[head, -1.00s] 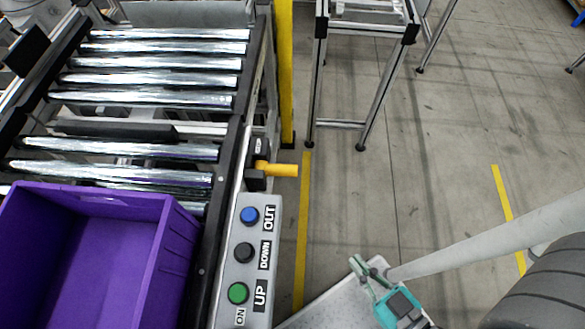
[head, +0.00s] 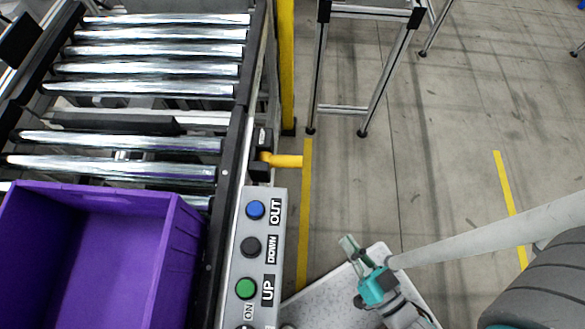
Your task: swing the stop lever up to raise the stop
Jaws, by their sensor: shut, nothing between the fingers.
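The stop lever (head: 283,160) has a yellow handle and sticks out to the right from a black mount on the conveyor's side rail, lying roughly level. My gripper (head: 348,243) is at the lower middle right of the head view, over a pale plate. It is shut and empty, with its fingers pointing up and to the left. It is apart from the lever, below and to the right of it. The stop (head: 115,124) looks to be the dark bar between the rollers; its exact height is hard to tell.
A purple crate (head: 188,240) sits on the conveyor rollers (head: 150,65) at lower left. A control panel (head: 262,205) with blue, black and green buttons stands below the lever. A yellow post (head: 287,60) and an aluminium frame (head: 345,110) stand beyond it. Open floor lies to the right.

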